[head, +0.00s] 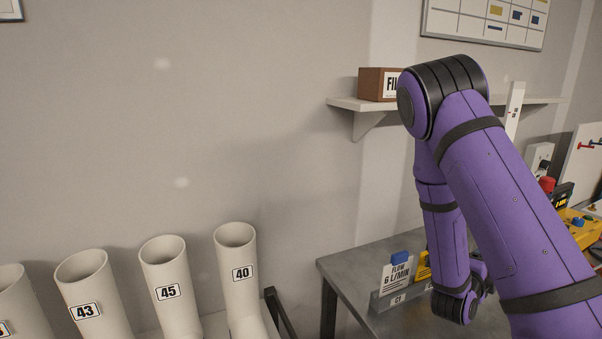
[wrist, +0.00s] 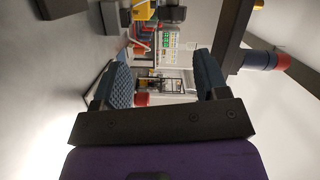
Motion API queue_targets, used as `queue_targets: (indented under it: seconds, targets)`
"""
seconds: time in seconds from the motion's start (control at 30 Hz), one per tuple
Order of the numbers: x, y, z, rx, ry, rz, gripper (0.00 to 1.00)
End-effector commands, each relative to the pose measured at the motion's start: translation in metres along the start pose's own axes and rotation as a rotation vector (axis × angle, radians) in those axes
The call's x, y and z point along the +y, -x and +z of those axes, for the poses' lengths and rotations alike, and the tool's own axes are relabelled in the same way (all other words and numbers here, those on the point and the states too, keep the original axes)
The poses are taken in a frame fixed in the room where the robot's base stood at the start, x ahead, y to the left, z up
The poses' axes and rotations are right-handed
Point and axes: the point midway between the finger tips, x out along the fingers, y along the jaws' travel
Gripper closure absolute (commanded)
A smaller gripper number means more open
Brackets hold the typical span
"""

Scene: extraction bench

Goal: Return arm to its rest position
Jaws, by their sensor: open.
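My purple arm spans the right side of the head view, bent at a black elbow joint, with its lower part reaching down over the grey bench (head: 345,262). The gripper itself is not clear in the head view. In the wrist view my gripper (wrist: 165,85) is open, its two dark textured fingers spread wide apart. Nothing is held between the fingers. Through the gap a distant, sideways part of the room shows. A dark bar with a blue and red fitting (wrist: 265,60) lies to the right of the fingers.
White boots (head: 165,285) with number labels stand at the lower left. A sign reading "FLOW 6 L/MIN" (head: 397,273) stands on the bench beside my arm. A wall shelf (head: 350,104) holds a brown box (head: 375,84) behind my elbow. Yellow equipment (head: 580,230) sits at the right.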

Motion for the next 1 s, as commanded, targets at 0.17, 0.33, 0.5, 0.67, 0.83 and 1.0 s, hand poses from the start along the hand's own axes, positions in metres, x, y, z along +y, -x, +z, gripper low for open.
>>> queue_targets:
  seconds: [0.17, 0.33, 0.5, 0.67, 0.83, 1.0]
  targets:
    - [-0.019, 0.006, 0.019, -0.105, 0.028, 0.175, 0.33]
    - [-0.041, 0.02, 0.037, -0.247, 0.089, 0.302, 0.33]
    - [-0.07, 0.042, 0.052, -0.422, 0.174, 0.388, 0.33]
    - [-0.1, 0.069, 0.058, -0.604, 0.28, 0.426, 0.33]
    - [-0.134, 0.102, 0.056, -0.8, 0.419, 0.423, 0.33]
    - [-0.166, 0.14, 0.043, -0.986, 0.586, 0.378, 0.33]
